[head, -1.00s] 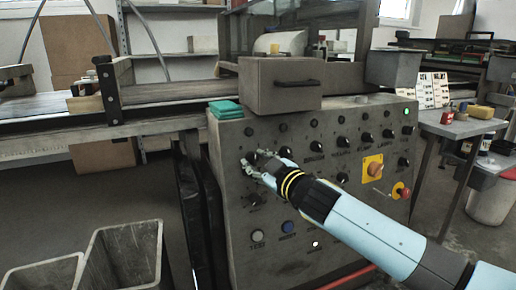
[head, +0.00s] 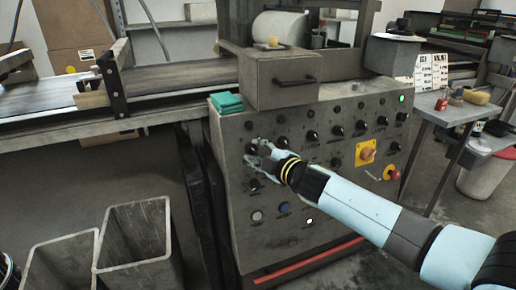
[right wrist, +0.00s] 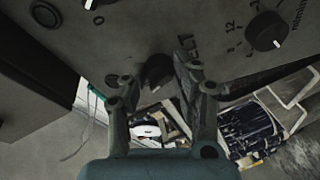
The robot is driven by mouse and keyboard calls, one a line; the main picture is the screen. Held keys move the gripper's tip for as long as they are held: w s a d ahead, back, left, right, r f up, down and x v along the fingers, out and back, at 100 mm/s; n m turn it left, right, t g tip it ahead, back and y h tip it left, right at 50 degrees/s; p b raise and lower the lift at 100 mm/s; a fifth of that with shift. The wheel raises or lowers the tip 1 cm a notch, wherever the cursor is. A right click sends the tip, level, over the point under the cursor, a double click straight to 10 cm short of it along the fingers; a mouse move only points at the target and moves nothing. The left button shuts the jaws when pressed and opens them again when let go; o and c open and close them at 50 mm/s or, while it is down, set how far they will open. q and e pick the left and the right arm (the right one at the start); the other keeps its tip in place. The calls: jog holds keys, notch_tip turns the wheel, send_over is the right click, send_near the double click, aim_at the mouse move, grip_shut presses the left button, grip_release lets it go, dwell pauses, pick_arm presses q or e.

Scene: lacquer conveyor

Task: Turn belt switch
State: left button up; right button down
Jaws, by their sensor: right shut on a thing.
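The grey control panel (head: 300,225) stands in front of me with several black knobs. My right gripper (head: 257,152) is at the upper left of the panel, with its fingers around a black knob (head: 252,148). In the right wrist view, the dark knob (right wrist: 157,72) sits between the two fingers of the right gripper (right wrist: 160,84), which are shut on it. My left gripper is not in view.
The conveyor belt (head: 60,95) runs off to the left. A grey box with a handle (head: 282,82) and green cloths (head: 226,103) sit on the panel's top. Grey bins (head: 135,240) stand lower left.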

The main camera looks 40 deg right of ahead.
dwell(0.3)
jog(key=c, duration=1)
grip_release()
jog(key=s+r, duration=0.2)
jog(key=s, duration=1)
jog(key=shift+a, duration=0.2)
jog(key=shift+w+a+f, duration=0.1)
